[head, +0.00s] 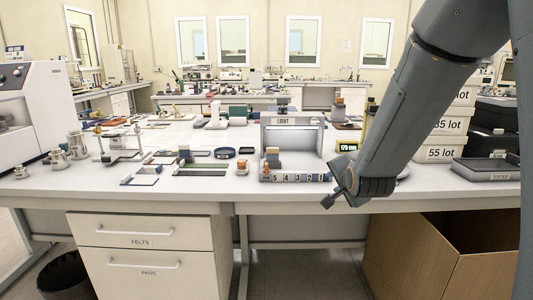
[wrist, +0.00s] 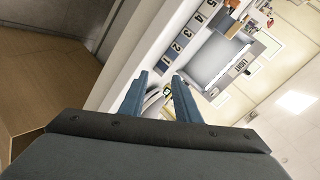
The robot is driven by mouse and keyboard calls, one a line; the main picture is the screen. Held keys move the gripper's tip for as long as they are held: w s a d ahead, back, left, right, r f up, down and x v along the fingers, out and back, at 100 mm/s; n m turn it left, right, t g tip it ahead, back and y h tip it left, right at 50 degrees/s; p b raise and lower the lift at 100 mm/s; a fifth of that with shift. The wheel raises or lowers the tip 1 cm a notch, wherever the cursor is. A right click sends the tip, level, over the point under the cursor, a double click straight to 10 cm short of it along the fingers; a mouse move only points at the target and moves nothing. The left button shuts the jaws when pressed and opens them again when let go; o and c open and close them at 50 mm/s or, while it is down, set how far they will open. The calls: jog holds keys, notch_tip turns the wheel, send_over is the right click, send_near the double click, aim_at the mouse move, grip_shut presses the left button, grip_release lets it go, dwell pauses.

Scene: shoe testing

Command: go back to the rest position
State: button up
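My gripper (head: 335,200) hangs at the front edge of the white workbench (head: 230,187) in the head view, at the end of my grey arm on the right. In the wrist view my gripper (wrist: 161,78) shows two blue-grey fingers standing apart, with nothing seen held between them. The light box (head: 293,135), marked LIGHT, stands on the bench behind and left of my gripper. A numbered strip (head: 297,178) lies at its front, close to my gripper's left.
White boxes marked "lot" (head: 440,153) and a dark tray (head: 486,170) stand on the bench at right. An open cardboard box (head: 440,260) stands on the floor below my arm. Metal weights (head: 77,145) and small parts cover the bench's left. Drawers (head: 150,255) are under it.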

jog(key=s+f+n+g, duration=0.3)
jog(key=s+n+g, duration=0.1)
jog(key=s, duration=0.6)
jog(key=s+f+n+g, duration=0.3)
jog(key=s+n+g, duration=0.1)
jog(key=s, duration=0.7)
jog(key=s+a+f+n+g, duration=0.1)
jog(key=s+f+n+g, duration=0.3)
jog(key=s, duration=0.6)
jog(key=shift+s, duration=0.3)
